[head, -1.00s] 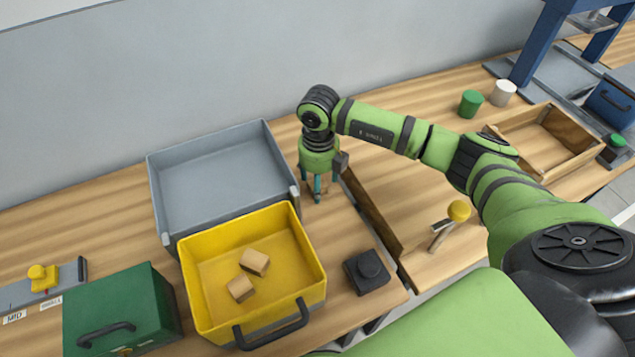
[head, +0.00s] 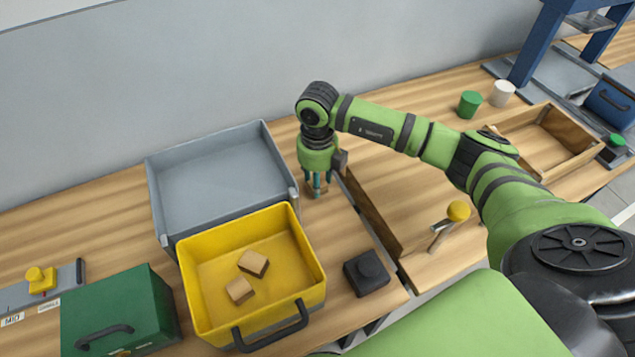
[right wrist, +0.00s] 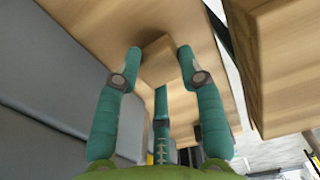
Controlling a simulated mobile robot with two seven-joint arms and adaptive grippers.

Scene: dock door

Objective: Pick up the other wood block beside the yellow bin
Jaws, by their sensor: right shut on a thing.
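My right gripper (head: 317,188) points down at the bench between the grey tray and a wooden ledge, behind the yellow bin's right side. Its teal fingers are shut on a wood block (right wrist: 158,62), which shows between the fingertips in the right wrist view. In the head view the fingers mostly hide this block. The yellow bin (head: 312,262) stands at the front with two wood blocks (head: 253,263) (head: 239,290) lying inside it. My left gripper is not in view.
A grey tray (head: 157,200) stands close left of the gripper. A raised wooden ledge (head: 372,212) runs along its right. A black button box (head: 367,272) sits right of the bin, and a green case (head: 118,310) left. A yellow-knobbed lever (head: 458,211) stands farther right.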

